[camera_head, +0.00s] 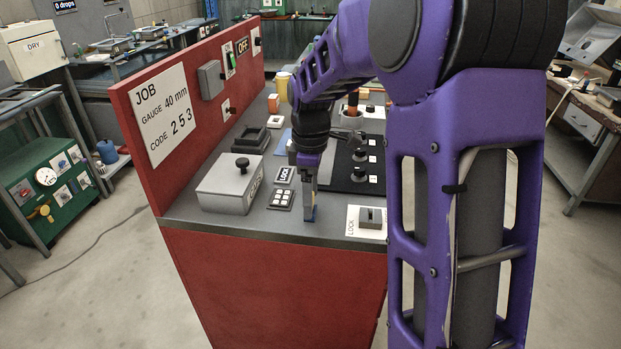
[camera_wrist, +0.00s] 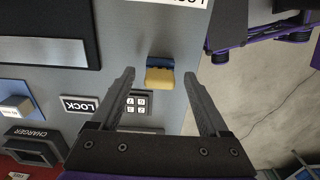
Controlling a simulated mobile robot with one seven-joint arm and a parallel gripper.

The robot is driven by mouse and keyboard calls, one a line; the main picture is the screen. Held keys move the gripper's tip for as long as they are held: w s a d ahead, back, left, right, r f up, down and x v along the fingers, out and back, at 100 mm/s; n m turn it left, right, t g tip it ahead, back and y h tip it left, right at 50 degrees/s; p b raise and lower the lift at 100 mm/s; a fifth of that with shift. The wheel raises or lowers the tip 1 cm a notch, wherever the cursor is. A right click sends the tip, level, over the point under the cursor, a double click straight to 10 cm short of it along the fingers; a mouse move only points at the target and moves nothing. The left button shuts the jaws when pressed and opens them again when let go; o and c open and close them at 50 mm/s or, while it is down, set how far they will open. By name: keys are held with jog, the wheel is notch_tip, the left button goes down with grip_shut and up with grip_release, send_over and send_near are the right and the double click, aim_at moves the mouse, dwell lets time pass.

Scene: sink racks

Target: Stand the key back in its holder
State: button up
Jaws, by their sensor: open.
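A small yellow-topped piece with a blue part (camera_wrist: 159,75) is at the counter's front edge, right of the keypad in the wrist view. I cannot tell whether it is the key, its holder or both together. In the head view its blue part (camera_head: 310,214) shows just under my gripper (camera_head: 310,195). My gripper points down. In the wrist view its fingers (camera_wrist: 166,90) are spread, with the yellow and blue piece between and slightly beyond the tips and nothing gripped. A white LOCK plate (camera_head: 351,229) with a grey block lies to the right, partly behind my arm.
A grey box with a black knob (camera_head: 225,192) and a keypad (camera_head: 280,199) stand left of my gripper. A LOCK label (camera_head: 284,174) is behind the keypad. A black mat with knobs (camera_head: 340,180) lies to the right. A red panel (camera_head: 195,80) walls the left side.

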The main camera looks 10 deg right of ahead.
notch_tip(320, 180, up, 17)
jog(key=p, duration=0.2)
jog(key=shift+r, duration=0.15)
